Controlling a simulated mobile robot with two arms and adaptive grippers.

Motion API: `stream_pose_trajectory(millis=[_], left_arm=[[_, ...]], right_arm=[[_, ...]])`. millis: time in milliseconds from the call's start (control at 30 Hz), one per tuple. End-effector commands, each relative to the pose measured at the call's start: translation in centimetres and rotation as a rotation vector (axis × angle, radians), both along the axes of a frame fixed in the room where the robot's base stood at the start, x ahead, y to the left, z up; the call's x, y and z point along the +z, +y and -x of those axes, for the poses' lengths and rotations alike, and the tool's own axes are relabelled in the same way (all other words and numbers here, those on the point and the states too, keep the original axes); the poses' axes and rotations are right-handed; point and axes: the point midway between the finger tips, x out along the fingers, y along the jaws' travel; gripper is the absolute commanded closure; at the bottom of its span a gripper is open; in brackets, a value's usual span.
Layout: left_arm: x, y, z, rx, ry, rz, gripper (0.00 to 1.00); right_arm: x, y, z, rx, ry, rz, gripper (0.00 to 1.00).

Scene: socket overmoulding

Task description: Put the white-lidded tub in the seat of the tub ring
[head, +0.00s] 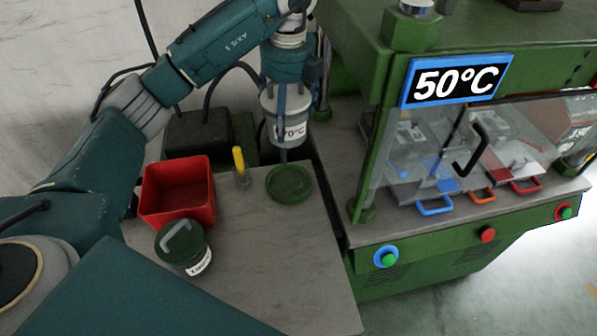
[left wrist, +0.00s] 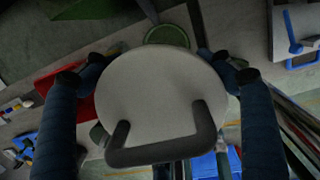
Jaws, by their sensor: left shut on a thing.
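The white-lidded tub (head: 279,106) is a grey-white round container with a label ending in "0°C". My left gripper (head: 287,88) is shut on it and holds it upright off the table. In the left wrist view the tub's pale round lid (left wrist: 158,88) with its dark handle sits between the two fingers and fills the middle. The tub ring (head: 289,184) is a green round seat on the grey table, empty, below the tub in the head view. It shows past the lid's edge in the left wrist view (left wrist: 167,35). My right gripper is not in view.
A red open bin (head: 178,192) and a dark green-lidded tub (head: 183,247) stand on the table (head: 275,255) left of the ring. A green machine with a 50°C sign (head: 456,80) borders the right.

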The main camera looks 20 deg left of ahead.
Motion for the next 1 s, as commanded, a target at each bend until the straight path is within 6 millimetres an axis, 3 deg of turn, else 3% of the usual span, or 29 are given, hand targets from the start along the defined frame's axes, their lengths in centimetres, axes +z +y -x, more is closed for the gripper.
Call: stream_pose_trajectory(millis=[100,400,600,833,1000], left_arm=[[-3.3,-0.2,0.2,-0.003,0.006,0.003,0.66],[-10.9,-0.2,0.2,-0.002,0.006,0.004,0.66],[-13.5,0.0,0.1,0.0,0.001,0.001,0.66],[-15.1,0.0,0.1,-0.001,0.001,0.001,0.66],[-17.6,0.0,0.1,-0.001,0.003,0.001,0.66]], right_arm=[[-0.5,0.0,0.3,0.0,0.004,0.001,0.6],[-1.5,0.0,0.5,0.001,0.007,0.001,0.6],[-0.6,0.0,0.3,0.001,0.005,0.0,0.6],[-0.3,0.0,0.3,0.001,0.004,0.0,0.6],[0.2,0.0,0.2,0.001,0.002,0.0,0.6]])
